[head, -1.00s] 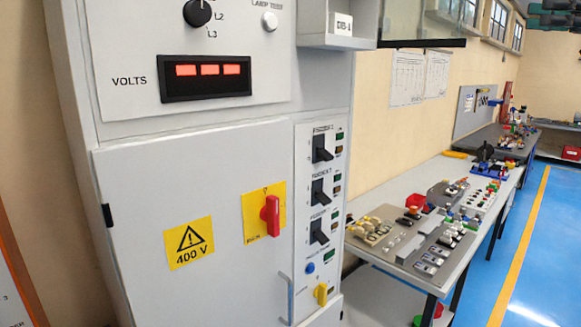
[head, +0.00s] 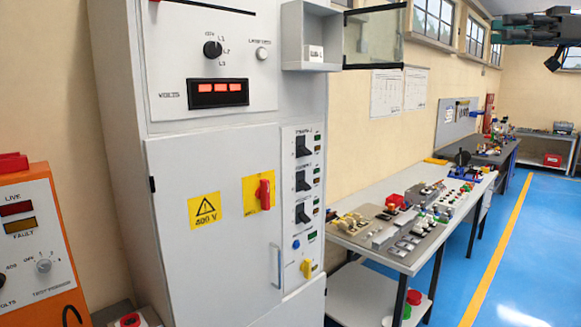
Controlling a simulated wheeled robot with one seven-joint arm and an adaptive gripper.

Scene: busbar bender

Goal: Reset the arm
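My gripper (head: 558,57) shows at the top right corner of the head view, dark and partly cut off by the frame edge. It is up in the air, well away from the cabinet and the bench. Its fingers are too small and cropped to tell whether they are open or shut. No held object can be made out.
A grey electrical cabinet (head: 215,240) with a red handle (head: 264,193) stands at centre left. An orange tester (head: 30,240) is at the left edge. A bench (head: 345,236) with several switches runs along the wall. The blue floor (head: 530,260) at right is clear.

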